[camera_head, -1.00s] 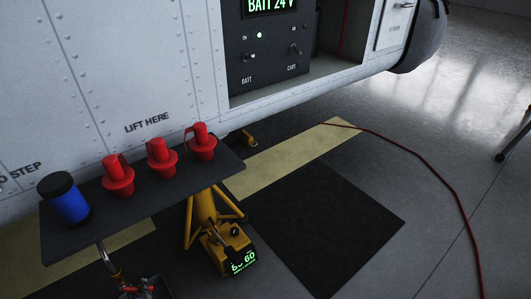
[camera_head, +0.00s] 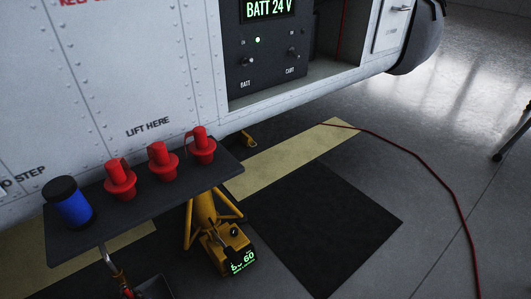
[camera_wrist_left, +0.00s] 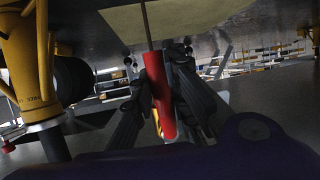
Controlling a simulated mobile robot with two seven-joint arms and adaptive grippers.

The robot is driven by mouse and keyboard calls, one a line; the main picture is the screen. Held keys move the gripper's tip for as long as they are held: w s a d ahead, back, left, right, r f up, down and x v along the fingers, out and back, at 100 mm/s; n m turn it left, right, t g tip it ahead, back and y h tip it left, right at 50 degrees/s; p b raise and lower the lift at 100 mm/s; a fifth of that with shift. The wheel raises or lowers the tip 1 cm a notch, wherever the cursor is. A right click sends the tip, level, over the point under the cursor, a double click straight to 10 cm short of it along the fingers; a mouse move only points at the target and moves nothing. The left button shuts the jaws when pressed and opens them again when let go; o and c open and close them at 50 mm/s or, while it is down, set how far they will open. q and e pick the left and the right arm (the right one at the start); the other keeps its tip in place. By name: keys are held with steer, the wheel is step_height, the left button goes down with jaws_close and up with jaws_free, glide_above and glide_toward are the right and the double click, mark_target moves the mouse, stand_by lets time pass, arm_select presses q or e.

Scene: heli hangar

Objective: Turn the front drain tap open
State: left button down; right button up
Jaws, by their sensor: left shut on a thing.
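In the left wrist view, a red cylindrical grip (camera_wrist_left: 162,108) hangs on a thin metal rod and leans slightly. It looks like the tap's handle. My left gripper (camera_wrist_left: 158,72) has its dark fingers on both sides of this grip and is shut on it. In the head view, a thin pipe with a copper-coloured part (camera_head: 119,276) comes down below the dark shelf at the bottom edge. I cannot tell there which way the tap is turned. My left gripper is not clear in the head view. My right gripper is in neither view.
The dark shelf (camera_head: 106,224) holds a blue jar (camera_head: 71,205) and several red plugs (camera_head: 120,180). A yellow jack (camera_head: 205,218) stands beneath the white fuselage (camera_head: 130,75). A red cable (camera_head: 433,178) crosses the floor. The dark mat (camera_head: 320,228) is clear.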

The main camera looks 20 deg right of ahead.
arm_select(q)
steer(key=shift+a, duration=0.3)
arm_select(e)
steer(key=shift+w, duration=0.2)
arm_select(q)
steer(key=c, duration=1.7)
jaws_free()
steer(key=shift+s+d, duration=0.1)
steer(key=shift+d, duration=0.05)
steer(key=shift+s+d+r, duration=0.1)
steer(key=shift+s+d, duration=0.2)
steer(key=shift+s, duration=0.05)
steer(key=v, duration=1.1)
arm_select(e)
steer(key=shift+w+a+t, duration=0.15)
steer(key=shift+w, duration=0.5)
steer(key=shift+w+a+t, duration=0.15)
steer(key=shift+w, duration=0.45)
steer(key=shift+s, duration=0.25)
